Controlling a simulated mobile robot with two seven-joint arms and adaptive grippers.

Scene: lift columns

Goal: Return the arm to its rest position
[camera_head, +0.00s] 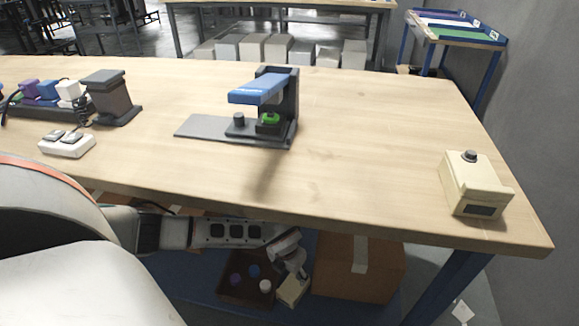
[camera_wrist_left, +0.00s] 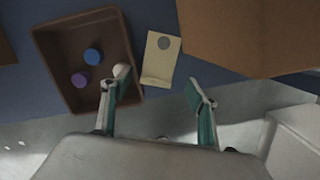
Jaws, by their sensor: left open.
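My left arm (camera_head: 225,234) comes in from the left below the front edge of the table. My left gripper (camera_head: 290,262) is in front of the lower shelf, beside a brown tray and a cardboard box. In the left wrist view, the gripper (camera_wrist_left: 160,88) has its two fingers spread apart with nothing between them. The left finger overlaps the tray's right side in that picture; contact cannot be told. A small beige box (camera_wrist_left: 161,60) lies beyond the gap between the fingers. My right gripper does not show.
The wooden table (camera_head: 360,130) stands above the arm. On it are a blue-and-black press-like device (camera_head: 262,88) and a beige button box (camera_head: 475,185). Below are the brown tray (camera_head: 245,299) with round pieces and the cardboard box (camera_head: 350,280). Grey floor shows nearest the wrist camera.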

